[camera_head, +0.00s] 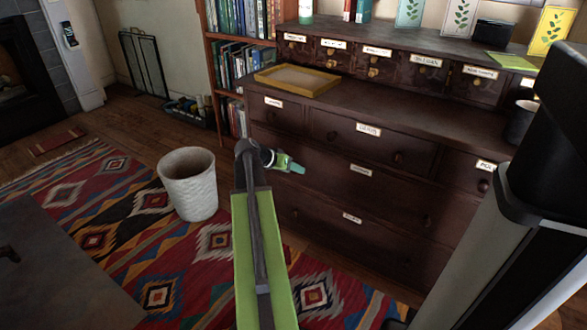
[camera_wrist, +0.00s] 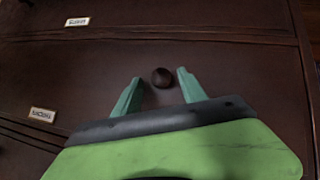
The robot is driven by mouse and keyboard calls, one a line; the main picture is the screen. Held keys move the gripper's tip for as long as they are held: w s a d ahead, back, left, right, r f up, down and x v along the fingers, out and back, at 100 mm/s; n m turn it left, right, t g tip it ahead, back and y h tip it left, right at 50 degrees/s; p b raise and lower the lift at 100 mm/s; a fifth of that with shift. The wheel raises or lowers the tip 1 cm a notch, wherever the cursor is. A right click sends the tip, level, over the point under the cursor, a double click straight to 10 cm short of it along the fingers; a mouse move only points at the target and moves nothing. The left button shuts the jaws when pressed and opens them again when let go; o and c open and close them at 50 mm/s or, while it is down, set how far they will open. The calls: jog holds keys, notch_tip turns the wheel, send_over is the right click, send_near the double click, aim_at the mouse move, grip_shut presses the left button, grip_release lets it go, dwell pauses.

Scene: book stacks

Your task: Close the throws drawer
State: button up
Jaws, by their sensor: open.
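A dark brown wooden dresser (camera_head: 330,205) has small drawers on top and wide drawers below, each with a white label. The label writing is too small to read, so I cannot tell which drawer is the throws drawer. No large drawer clearly stands out from the front. My gripper (camera_head: 297,168) is in front of the lower drawers, left of the middle label (camera_head: 361,170). In the wrist view my gripper (camera_wrist: 158,85) is open. A round dark knob (camera_wrist: 162,77) shows between its teal fingertips; I cannot tell whether they touch it.
A yellow-rimmed tray (camera_head: 332,83) lies on the dresser top, and a dark mug (camera_head: 520,122) stands at its right. A white woven basket (camera_head: 188,184) stands on the patterned rug (camera_head: 125,215) left of my arm. A bookcase (camera_head: 209,70) stands behind. The rug between is clear.

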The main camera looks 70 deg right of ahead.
jog(key=p+v, duration=1.1)
jog(key=v, duration=0.6)
jog(key=shift+s, duration=0.1)
